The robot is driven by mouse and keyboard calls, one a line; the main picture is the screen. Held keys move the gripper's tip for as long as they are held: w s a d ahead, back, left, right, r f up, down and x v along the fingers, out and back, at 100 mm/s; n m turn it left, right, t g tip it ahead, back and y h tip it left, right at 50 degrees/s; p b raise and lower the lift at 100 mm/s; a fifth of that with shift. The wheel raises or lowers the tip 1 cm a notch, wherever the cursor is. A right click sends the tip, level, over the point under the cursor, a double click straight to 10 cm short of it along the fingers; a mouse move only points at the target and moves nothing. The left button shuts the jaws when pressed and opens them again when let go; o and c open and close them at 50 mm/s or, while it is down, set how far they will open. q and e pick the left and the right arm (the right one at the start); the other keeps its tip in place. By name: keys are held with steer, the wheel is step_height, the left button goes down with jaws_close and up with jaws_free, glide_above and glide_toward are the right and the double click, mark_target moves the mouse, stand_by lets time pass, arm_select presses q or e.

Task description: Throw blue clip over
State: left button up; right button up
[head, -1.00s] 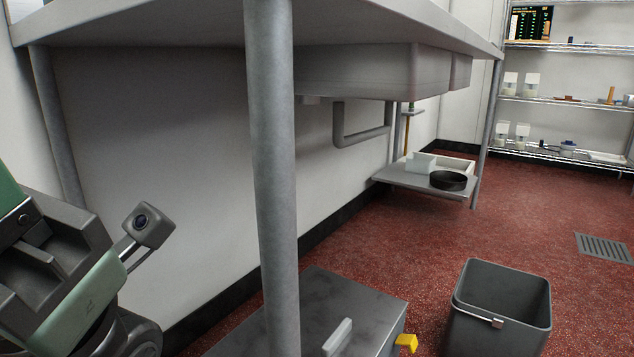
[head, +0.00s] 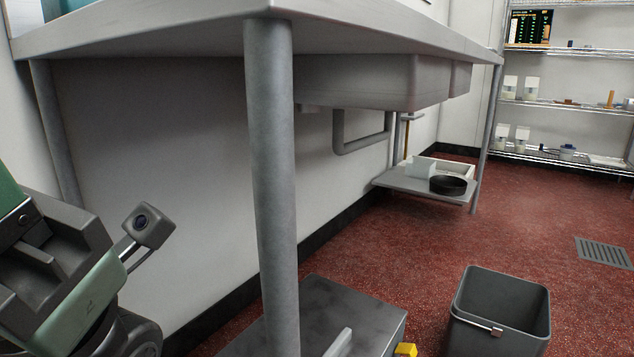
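I cannot make out a blue clip in the head view. A grey open bin (head: 500,310) stands on the red floor at the lower right, with a small pale metallic clip-like piece (head: 497,331) on its near rim. The bin's inside looks dark and I see nothing in it. Part of my own arm with a small camera shows at the lower left, but no fingertips show. My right gripper is not in view.
A steel table (head: 400,37) with a thick leg (head: 272,180) fills the left. A grey box (head: 360,313) with a yellow piece (head: 405,349) is under it. A low shelf holds a black round pan (head: 448,185). Wire shelves (head: 560,102) stand at the back right. Red floor is open between.

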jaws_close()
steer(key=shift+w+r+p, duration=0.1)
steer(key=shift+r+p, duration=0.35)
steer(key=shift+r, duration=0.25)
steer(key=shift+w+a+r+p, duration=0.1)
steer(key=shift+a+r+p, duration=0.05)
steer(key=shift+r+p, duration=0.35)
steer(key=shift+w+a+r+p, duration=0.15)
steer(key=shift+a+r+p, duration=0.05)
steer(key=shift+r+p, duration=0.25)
